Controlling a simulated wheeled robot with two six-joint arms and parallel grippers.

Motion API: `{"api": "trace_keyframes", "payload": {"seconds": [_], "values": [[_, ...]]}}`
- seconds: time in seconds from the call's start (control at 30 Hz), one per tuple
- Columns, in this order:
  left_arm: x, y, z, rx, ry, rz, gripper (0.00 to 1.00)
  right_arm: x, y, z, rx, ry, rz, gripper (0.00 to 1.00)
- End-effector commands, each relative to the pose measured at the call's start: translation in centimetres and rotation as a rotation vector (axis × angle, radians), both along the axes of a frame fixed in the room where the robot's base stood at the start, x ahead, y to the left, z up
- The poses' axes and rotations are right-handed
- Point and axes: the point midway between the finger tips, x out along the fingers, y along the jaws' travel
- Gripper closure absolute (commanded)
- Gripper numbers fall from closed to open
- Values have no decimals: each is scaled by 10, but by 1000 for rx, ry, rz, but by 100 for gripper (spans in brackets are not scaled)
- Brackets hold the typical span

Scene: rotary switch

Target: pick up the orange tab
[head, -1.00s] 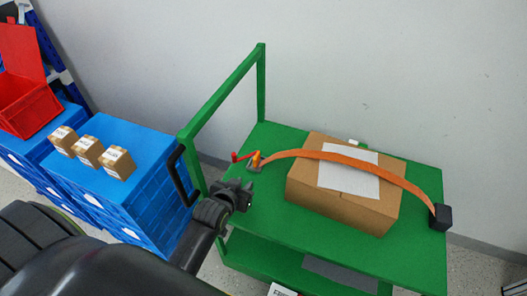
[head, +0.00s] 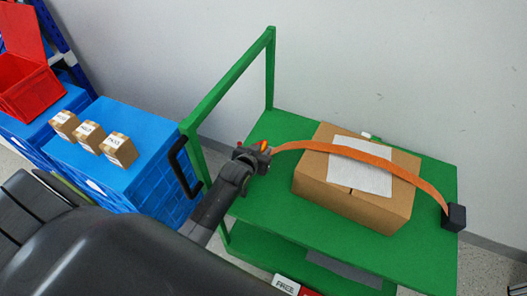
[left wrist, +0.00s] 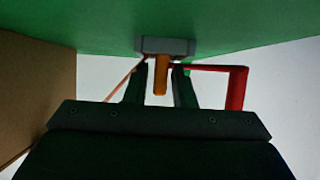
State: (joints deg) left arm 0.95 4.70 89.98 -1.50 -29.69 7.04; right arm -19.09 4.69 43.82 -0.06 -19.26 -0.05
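The orange tab (left wrist: 160,78) stands out from a small grey block (left wrist: 167,45) on the green cart. In the head view only a bit of the tab (head: 264,145) shows past my left gripper (head: 254,156). In the left wrist view my left gripper (left wrist: 160,84) is open, with one finger on each side of the tab and a gap visible on both sides. I cannot tell whether the tab is deep between the fingers. My right gripper is not in view.
A red bent handle (left wrist: 238,90) is beside the tab. An orange strap (head: 350,152) runs over a cardboard box (head: 370,208) to a black block (head: 456,217) on the green cart (head: 270,222). Blue crates (head: 155,180) with small boxes stand left. The cart's upright frame (head: 228,85) is nearby.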

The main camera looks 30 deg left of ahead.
Motion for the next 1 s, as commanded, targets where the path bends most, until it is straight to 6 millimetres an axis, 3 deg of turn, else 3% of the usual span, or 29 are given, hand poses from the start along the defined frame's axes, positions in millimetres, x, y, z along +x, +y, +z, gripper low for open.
{"api": "trace_keyframes", "payload": {"seconds": [0.27, 0.47, 0.77, 0.87, 1.0], "values": [[2, 0, -1, 0, 1, 0, 77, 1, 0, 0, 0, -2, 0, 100], [2, 0, -1, 0, 1, 0, 100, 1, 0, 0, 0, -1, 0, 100], [2, 0, 0, 0, 0, 0, 100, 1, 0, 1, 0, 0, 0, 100], [3, 0, 8, 0, -1, 0, 100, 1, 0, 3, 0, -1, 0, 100], [3, 0, 34, 0, -5, 0, 100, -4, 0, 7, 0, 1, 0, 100]]}}
